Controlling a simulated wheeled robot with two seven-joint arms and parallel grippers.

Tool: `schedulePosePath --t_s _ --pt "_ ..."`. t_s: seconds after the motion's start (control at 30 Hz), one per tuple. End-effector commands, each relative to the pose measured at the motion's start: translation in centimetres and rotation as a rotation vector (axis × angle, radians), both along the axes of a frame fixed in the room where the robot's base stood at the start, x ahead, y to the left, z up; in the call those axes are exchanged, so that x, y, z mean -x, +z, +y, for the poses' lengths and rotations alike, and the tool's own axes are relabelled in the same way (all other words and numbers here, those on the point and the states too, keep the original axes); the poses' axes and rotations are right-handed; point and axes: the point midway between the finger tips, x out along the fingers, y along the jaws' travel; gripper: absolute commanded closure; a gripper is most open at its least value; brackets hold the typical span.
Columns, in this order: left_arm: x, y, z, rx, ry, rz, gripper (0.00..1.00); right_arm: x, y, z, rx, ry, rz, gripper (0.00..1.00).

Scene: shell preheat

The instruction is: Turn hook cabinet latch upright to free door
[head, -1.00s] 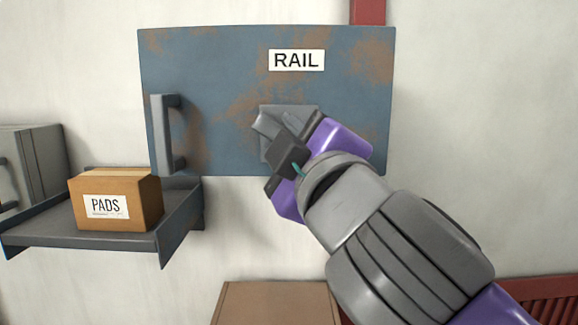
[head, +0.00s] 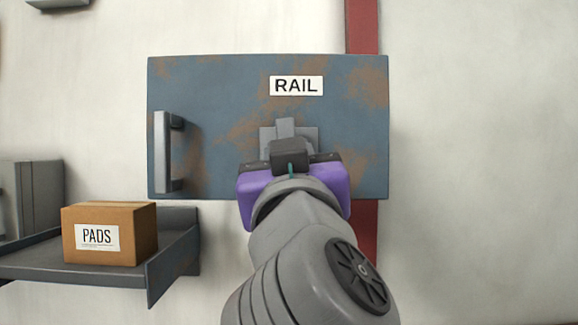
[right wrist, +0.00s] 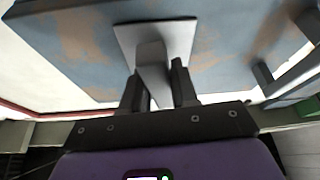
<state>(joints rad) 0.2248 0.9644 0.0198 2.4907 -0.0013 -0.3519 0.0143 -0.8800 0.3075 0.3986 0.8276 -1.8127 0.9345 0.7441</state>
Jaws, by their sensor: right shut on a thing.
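The blue, rust-patched cabinet door (head: 220,110) carries a RAIL label and a grey vertical handle (head: 163,152) at its left. The grey latch (head: 285,128) stands upright in front of its square plate (head: 309,138) below the label. My right gripper (head: 290,150) is at the latch from below, its fingers mostly hidden by its own body in the head view. In the right wrist view the two dark fingers (right wrist: 158,88) are shut on the grey latch (right wrist: 151,62), with the plate (right wrist: 181,38) behind it. My left gripper is not in view.
A carton labelled PADS (head: 135,232) sits on a grey shelf (head: 172,262) left of and below the door. A grey box (head: 35,195) is at the far left. A red post (head: 362,30) runs behind the cabinet. The wall at right is bare.

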Motion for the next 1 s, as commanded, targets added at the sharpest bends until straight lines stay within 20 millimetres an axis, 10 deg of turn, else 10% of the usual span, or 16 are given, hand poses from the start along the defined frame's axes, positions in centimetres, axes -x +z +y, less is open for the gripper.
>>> schedulePosePath --t_s 0.83,0.87,1.0 --pt "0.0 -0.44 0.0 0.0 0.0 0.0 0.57 -0.01 0.01 -0.01 -0.143 0.002 0.001 1.0" --pt "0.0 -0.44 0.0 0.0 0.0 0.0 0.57 0.0 0.02 -0.01 -0.143 0.002 0.001 0.7" --pt "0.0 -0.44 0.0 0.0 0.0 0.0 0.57 -0.01 0.01 -0.01 -0.142 0.002 0.001 0.51"
